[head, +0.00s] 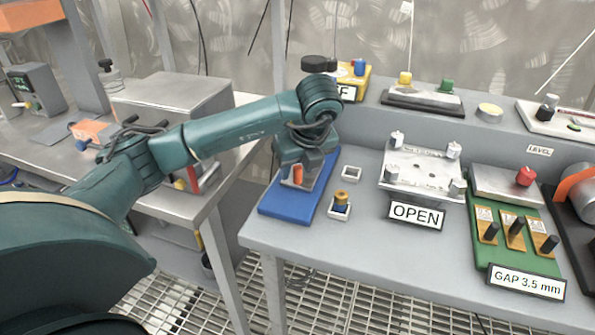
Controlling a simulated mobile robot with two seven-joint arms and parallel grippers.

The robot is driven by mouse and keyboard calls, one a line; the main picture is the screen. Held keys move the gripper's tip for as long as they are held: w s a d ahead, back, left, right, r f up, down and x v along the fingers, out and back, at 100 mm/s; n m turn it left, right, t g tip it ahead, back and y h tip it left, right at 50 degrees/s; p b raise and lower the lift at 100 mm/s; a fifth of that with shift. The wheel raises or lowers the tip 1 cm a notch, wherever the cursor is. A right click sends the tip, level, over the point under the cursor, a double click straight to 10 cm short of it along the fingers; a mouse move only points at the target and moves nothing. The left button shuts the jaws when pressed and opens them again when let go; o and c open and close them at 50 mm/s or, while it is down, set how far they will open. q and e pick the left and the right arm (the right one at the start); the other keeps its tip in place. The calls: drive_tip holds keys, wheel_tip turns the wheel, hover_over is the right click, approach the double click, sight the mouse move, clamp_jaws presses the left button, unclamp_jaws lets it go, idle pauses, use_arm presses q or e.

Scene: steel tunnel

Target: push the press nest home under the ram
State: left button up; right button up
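My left gripper (298,178) points down over a blue base plate (290,209) at the left end of the near bench, which looks like the press base. An orange piece (298,173) shows at the fingertips; I cannot tell whether it is held or lies behind them. The gripper and wrist cover most of what stands on the base, so the nest and the ram cannot be made out. My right gripper is out of view.
A small white square (350,173) lies near the base. Right of it are a steel plate with posts (420,175), an "OPEN" sign (416,214) and a green board (505,218) with a gap sign. A grey box (170,100) stands on the left bench. The bench front is clear.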

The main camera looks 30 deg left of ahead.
use_arm(q)
drive_tip(key=shift+w+a+f, duration=0.1)
drive_tip(key=shift+a+f, duration=0.05)
drive_tip(key=shift+f, duration=0.2)
drive_tip(key=shift+c, duration=0.2)
clamp_jaws()
drive_tip(key=shift+w, duration=0.1)
